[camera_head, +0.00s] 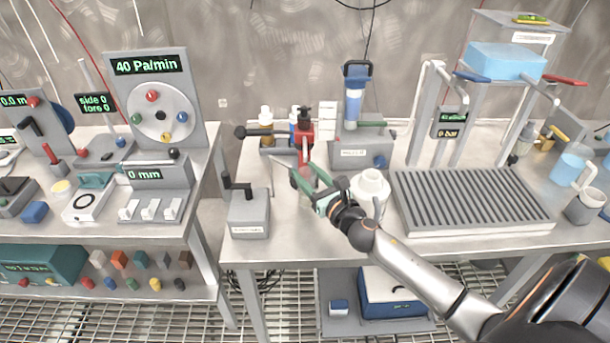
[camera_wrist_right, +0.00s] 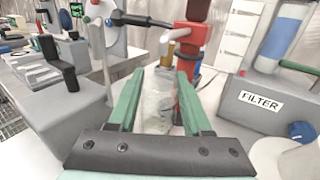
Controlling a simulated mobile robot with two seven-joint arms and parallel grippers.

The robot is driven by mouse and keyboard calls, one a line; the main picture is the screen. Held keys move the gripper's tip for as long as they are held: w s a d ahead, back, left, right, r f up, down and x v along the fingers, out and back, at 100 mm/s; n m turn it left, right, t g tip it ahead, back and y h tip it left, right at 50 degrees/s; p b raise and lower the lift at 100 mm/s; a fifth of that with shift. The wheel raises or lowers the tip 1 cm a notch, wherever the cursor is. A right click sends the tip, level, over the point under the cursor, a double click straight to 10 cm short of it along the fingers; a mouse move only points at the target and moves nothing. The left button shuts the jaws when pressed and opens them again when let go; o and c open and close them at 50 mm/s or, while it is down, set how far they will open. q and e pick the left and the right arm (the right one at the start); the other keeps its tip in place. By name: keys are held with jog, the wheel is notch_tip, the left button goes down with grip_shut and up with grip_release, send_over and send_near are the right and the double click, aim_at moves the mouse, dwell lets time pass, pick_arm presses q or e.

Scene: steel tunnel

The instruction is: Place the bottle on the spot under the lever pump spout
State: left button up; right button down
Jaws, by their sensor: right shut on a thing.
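My right gripper (camera_head: 303,172), with green fingers, is at the left part of the middle bench, in front of the red lever pump (camera_head: 304,132). It is shut on a pale, translucent bottle (camera_wrist_right: 157,100), which looks upright between the fingers in the wrist view. The pump's red body (camera_wrist_right: 191,45) stands just behind the bottle, with its black-ended lever (camera_wrist_right: 140,20) reaching left. The spot is hidden, and I cannot tell whether the bottle touches the bench. My left gripper is not in view.
A grey crank box (camera_head: 249,212) stands left of the gripper. The filter unit (camera_head: 367,150) is behind right, and a white vessel (camera_head: 370,188) stands close on the right. A slatted grey rack (camera_head: 470,202) lies farther right. The bench front near the gripper is clear.

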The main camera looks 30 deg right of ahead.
jog(key=shift+w+f+b, duration=0.4)
jog(key=shift+w+f, duration=0.1)
jog(key=shift+f, duration=0.25)
jog(key=shift+f, duration=0.2)
jog(key=shift+c, duration=1.7)
grip_release()
jog(key=shift+r, duration=0.1)
